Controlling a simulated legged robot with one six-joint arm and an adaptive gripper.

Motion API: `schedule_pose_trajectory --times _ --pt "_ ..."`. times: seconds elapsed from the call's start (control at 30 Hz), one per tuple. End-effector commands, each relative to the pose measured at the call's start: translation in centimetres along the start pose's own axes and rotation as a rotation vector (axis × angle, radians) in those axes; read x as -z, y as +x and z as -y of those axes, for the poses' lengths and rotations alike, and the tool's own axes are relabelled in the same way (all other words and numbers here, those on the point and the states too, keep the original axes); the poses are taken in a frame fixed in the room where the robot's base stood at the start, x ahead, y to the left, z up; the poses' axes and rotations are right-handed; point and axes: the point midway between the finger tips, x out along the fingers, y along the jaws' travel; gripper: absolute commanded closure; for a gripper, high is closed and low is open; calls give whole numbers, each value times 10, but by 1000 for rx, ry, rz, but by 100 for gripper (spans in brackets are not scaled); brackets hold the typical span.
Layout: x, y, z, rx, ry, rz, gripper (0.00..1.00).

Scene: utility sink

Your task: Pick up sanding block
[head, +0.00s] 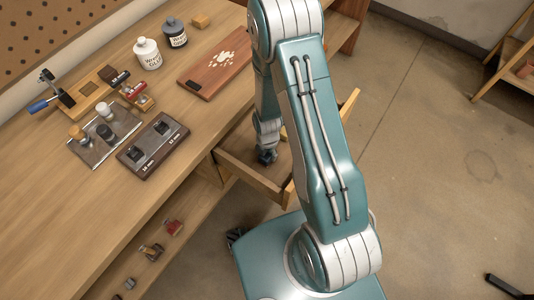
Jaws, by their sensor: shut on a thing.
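My gripper (267,156) is small and dark in the head view. It points down at the open wooden drawer (236,164), close to the bench front. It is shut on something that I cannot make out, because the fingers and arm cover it. No sanding block can be clearly identified in the drawer; my arm hides part of its inside. A small tan block (201,21) lies at the back of the bench, apart from my gripper; I cannot tell whether it is a sanding block.
The bench (100,215) holds a reddish board (215,75), a white glue bottle (148,54), a dark bottle (175,33), a dark two-part case (153,145) and a tool mat (92,154). Small tools lie on a lower shelf (190,212). Open floor (440,160) lies right.

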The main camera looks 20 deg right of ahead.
Motion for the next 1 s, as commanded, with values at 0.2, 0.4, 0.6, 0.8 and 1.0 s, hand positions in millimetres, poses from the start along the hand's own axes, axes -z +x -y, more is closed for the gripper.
schedule_pose_trajectory --times 0.2,0.4,0.6,0.8,1.0 --pt "-1 -30 -1 -5 0 4 91" --pt "0 -66 -1 -4 0 3 91" --pt "0 -89 -1 -2 0 2 91" --pt "0 -95 0 0 0 1 91" --pt "0 -95 0 -1 0 1 50"
